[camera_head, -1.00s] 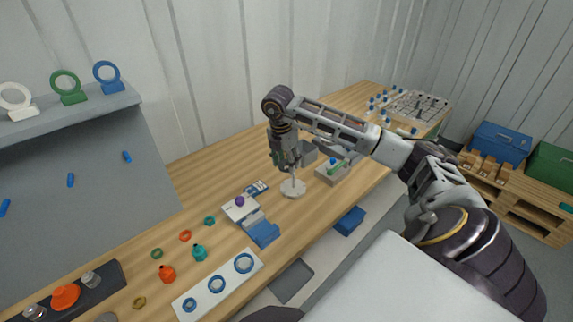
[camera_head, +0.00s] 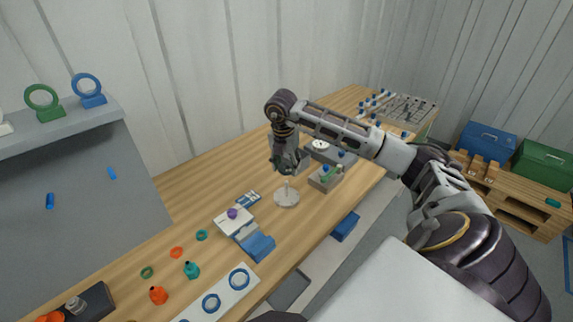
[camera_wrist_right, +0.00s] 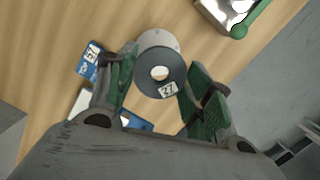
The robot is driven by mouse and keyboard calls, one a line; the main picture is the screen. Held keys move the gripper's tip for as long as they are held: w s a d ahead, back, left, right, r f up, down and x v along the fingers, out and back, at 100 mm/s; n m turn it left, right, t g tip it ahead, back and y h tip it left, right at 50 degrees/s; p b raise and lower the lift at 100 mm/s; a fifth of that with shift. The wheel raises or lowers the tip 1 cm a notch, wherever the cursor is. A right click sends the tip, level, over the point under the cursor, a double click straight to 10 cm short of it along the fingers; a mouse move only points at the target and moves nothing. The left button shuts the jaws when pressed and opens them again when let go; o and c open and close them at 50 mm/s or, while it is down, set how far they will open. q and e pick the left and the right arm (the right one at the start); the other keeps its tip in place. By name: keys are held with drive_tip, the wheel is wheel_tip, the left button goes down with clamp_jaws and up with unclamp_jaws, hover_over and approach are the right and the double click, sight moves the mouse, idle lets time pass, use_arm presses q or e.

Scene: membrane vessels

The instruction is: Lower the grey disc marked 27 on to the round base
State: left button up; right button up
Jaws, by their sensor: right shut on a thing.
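The grey disc marked 27 (camera_wrist_right: 174,76) shows in the right wrist view, a ring with a hole through it and a white number label. My right gripper (camera_wrist_right: 158,82) is shut on it, with green-padded fingers on both sides. In the head view my right gripper (camera_head: 287,166) points down over the round base (camera_head: 286,200), a white foot with a thin upright post. The disc cannot be made out in the head view. The pale round form behind the disc in the wrist view looks like the base. My left gripper is not in view.
A small box with green and blue items (camera_head: 326,181) stands right of the base. A white block with a purple knob (camera_head: 233,215) and a blue block (camera_head: 257,247) lie to the left. A white board with blue rings (camera_head: 224,294) is nearer.

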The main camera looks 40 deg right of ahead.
sight(286, 182)
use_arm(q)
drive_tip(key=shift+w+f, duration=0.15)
use_arm(e)
drive_tip(key=shift+f, duration=0.2)
idle(0.4)
drive_tip(key=shift+f, duration=0.1)
drive_tip(key=shift+f+b, duration=0.35)
drive_tip(key=shift+b, duration=0.1)
drive_tip(key=shift+f+b, duration=0.4)
drive_tip(key=shift+f, duration=0.3)
drive_tip(key=shift+f+b, duration=0.8)
drive_tip(key=shift+f, duration=0.45)
drive_tip(key=shift+f+b, duration=0.6)
drive_tip(key=shift+f, duration=0.25)
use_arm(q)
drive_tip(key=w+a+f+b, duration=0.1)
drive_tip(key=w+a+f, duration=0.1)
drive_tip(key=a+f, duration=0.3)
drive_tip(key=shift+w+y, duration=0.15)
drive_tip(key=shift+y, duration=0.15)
use_arm(e)
drive_tip(key=shift+f, duration=0.8)
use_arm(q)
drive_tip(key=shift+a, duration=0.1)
